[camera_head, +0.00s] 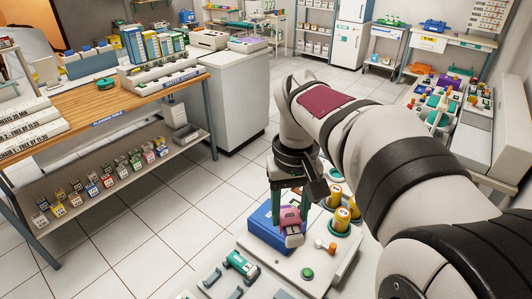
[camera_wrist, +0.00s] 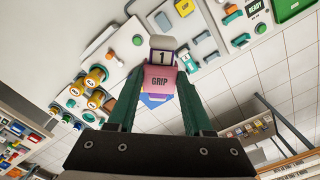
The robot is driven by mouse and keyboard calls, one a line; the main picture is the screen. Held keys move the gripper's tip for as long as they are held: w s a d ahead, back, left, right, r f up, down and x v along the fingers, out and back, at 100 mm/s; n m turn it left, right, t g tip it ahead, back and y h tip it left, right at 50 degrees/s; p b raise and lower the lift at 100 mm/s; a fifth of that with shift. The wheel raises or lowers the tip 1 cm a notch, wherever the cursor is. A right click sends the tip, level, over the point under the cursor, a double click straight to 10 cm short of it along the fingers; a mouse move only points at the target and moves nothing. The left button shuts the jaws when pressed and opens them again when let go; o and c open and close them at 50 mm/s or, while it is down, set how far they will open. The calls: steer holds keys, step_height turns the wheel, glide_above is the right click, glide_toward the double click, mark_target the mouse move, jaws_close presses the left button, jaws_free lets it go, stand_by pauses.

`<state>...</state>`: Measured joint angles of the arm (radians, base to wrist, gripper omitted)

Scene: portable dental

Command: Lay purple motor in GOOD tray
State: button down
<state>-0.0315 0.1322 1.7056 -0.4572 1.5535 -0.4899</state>
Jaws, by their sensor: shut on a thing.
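My gripper (camera_head: 288,205) is shut on a pink-purple block, which I take to be the purple motor (camera_head: 290,217). In the wrist view the motor (camera_wrist: 159,80) reads "GRIP" and sits between the green fingers of my gripper (camera_wrist: 160,95). A pale end piece marked "1" (camera_wrist: 163,56) shows beyond it. A blue box (camera_head: 262,232) stands just left of and below the motor in the head view; part of it (camera_wrist: 153,101) shows behind the motor in the wrist view. I cannot tell if they touch. No GOOD label is readable.
Yellow cylinders (camera_head: 340,218) stand right of my gripper on the white bench. A green-and-white part (camera_head: 241,264) and a green button (camera_head: 307,273) lie nearer. A wooden table (camera_head: 105,100) stands at the left over a shelf of small boxes. Tiled floor lies between.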

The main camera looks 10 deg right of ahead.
steer(key=s+a+f+n, duration=0.2)
steer(key=a+f+n, duration=0.3)
steer(key=a, duration=0.5)
steer(key=s+a+f+n, duration=0.2)
steer(key=s+a+n, duration=0.1)
steer(key=a+n, duration=0.5)
steer(key=s+a+f+n, duration=0.2)
steer(key=a+f+n, duration=0.25)
steer(key=a, duration=0.65)
steer(key=s+a+f+n, duration=0.5)
steer(key=s+a+n, duration=0.4)
steer(key=s, duration=0.3)
steer(key=shift+w+d+f, duration=0.1)
steer(key=shift+w+f, duration=0.05)
steer(key=shift+f, duration=4.4)
steer(key=shift+c, duration=1.1)
jaws_free()
